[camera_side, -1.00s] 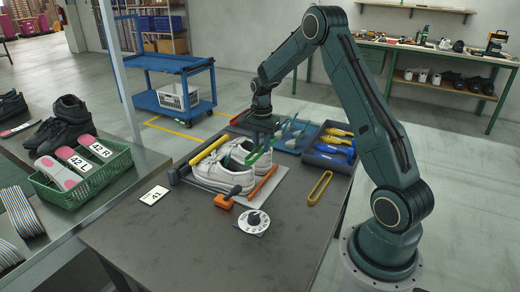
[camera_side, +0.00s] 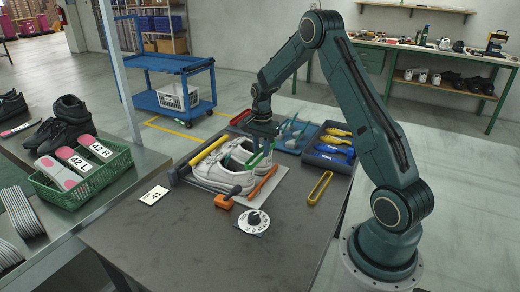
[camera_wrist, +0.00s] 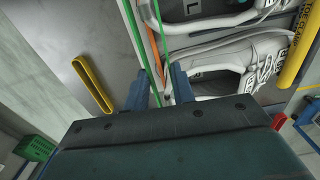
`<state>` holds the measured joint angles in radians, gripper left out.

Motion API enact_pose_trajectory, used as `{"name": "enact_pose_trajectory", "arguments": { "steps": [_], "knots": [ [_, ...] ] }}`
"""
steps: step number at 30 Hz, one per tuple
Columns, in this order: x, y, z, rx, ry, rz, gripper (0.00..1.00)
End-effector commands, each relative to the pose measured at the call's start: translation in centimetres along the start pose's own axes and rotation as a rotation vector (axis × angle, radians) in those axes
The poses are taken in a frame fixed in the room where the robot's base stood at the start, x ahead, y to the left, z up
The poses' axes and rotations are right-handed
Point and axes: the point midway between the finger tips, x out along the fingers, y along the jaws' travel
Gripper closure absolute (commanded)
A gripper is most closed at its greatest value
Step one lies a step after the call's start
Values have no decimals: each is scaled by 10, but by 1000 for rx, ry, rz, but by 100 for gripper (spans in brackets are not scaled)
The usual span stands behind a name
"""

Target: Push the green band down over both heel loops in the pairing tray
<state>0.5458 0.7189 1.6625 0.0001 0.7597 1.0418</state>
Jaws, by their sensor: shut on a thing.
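The pair of white shoes (camera_side: 225,172) lies side by side in the pairing tray (camera_side: 264,193), heels toward my arm. The green band (camera_side: 256,160) is at the heel end, under my gripper (camera_side: 264,142). In the wrist view the green band (camera_wrist: 136,36) stretches up from between my fingertips (camera_wrist: 160,82). My gripper is shut on the band, with its fingers a little apart. The heel loops are too small or hidden, so I cannot tell whether the band is around them.
An orange-handled tool (camera_side: 226,200), a dial (camera_side: 253,222) and tool trays (camera_side: 333,148) stand nearby.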

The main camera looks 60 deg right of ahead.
Motion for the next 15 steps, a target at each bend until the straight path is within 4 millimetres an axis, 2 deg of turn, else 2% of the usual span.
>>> {"name": "enact_pose_trajectory", "arguments": {
  "steps": [15],
  "knots": [
    [4, 0, 0, 0, 0, 0, 96]
  ]
}}
